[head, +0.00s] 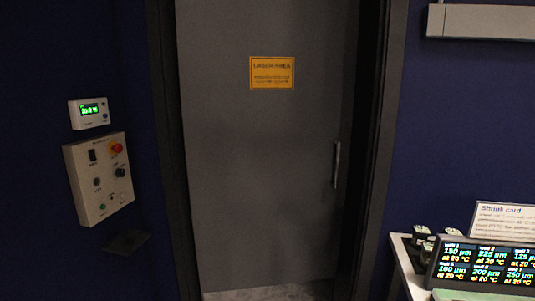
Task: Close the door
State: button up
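A grey door (240,180) fills the dark door frame (390,120) in the middle of the head view. It carries a yellow sign reading "LASER AREA" (272,73) and an upright bar handle (337,165) near its right edge. A darker strip runs between the door's right edge and the right jamb. I cannot tell for sure whether this is a gap or part of the frame. Light floor (265,292) shows below the door's lower edge. My gripper is not in view.
On the dark blue left wall are a small display box (90,113) and a control panel (98,180) with a red button. At lower right, a table (402,268) bears a lit readout (485,268) and a "Shrink card" sign (503,218). A grey fixture (480,21) hangs upper right.

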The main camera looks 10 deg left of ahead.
aim_at(266, 88)
jog(key=i+j, duration=0.8)
jog(key=i, duration=0.15)
